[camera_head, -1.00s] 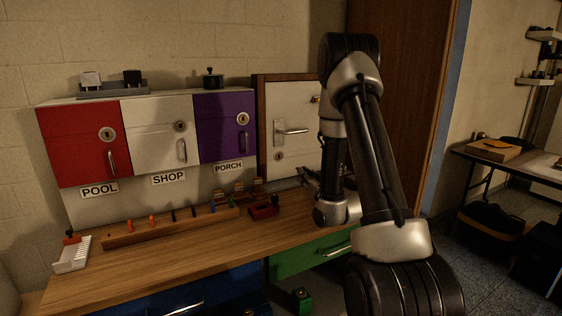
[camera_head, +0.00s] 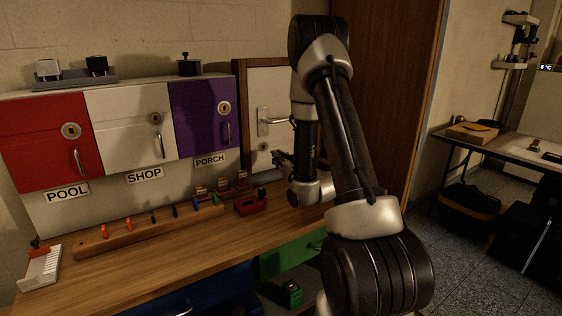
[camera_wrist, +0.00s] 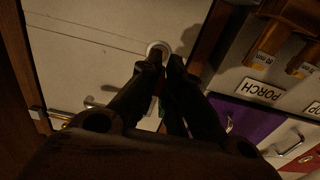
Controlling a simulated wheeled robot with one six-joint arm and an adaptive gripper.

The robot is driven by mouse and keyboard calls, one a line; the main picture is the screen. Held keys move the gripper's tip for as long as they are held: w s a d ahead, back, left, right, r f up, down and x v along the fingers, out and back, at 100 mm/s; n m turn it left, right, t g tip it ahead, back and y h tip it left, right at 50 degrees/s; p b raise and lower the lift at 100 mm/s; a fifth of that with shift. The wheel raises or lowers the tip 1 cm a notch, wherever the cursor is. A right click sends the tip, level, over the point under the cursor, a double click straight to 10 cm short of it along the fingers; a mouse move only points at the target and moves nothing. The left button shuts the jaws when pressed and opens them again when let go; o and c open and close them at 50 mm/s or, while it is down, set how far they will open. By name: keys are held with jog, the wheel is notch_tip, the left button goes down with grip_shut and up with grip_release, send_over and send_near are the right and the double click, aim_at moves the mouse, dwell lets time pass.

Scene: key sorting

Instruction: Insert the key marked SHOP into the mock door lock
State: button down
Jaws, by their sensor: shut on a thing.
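The mock door is a pale panel (camera_head: 262,88) in a brown frame, with a lever handle (camera_head: 272,121) and a round lock (camera_head: 263,146) below it. My gripper (camera_head: 279,157) is just right of and below the lock in the head view. In the wrist view my gripper (camera_wrist: 166,62) is shut, its fingertips close to the lock's pale ring (camera_wrist: 158,46). A small reddish and green bit shows between the fingers, likely part of the key; its marking cannot be read. Whether the key touches or enters the lock is hidden by the fingers.
Red, white (camera_head: 132,128) and purple (camera_head: 205,115) cabinets stand left of the door, labelled POOL, SHOP and PORCH. A wooden rack (camera_head: 150,226) with several coloured keys lies on the bench. A red block (camera_head: 250,206) sits close below my gripper. A green drawer (camera_head: 290,255) juts out in front.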

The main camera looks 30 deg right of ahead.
aim_at(263, 149)
jog(key=shift+w+a, duration=0.1)
jog(key=shift+w, duration=2.05)
jog(key=shift+w, duration=1.9)
jog(key=c, duration=1.5)
grip_release()
jog(key=s, duration=1.2)
